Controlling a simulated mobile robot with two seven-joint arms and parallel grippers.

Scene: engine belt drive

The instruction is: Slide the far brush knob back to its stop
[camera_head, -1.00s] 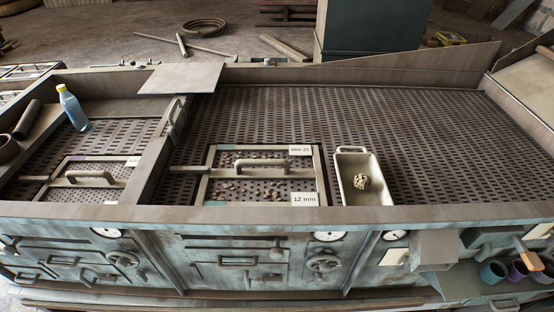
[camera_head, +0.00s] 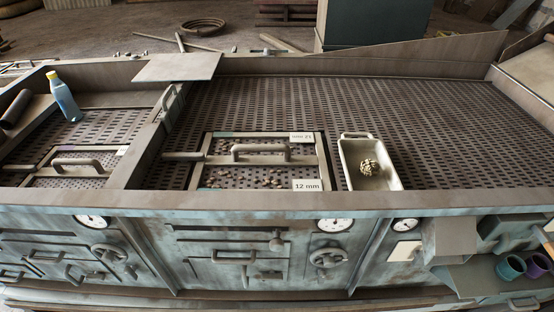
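Neither of my grippers is in view. I cannot clearly make out a knob that is surely the far brush knob. Small dark fittings (camera_head: 266,50) show along the far rim behind the perforated deck, too small to identify. A round knob (camera_head: 276,243) sits on the near front panel, below the deck's front edge. The perforated deck (camera_head: 420,120) fills the middle and right. A framed sieve (camera_head: 325,165) with a bar handle (camera_head: 260,150) and a "12 mm" label lies on it, with small lumps inside.
A pale tray (camera_head: 347,172) holding a lumpy piece (camera_head: 370,167) stands right of the sieve. A blue bottle (camera_head: 64,98) stands at left near a second framed sieve (camera_head: 75,172). A flat plate (camera_head: 178,67) lies over the back rim. Handwheels (camera_head: 328,259) and gauges line the front.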

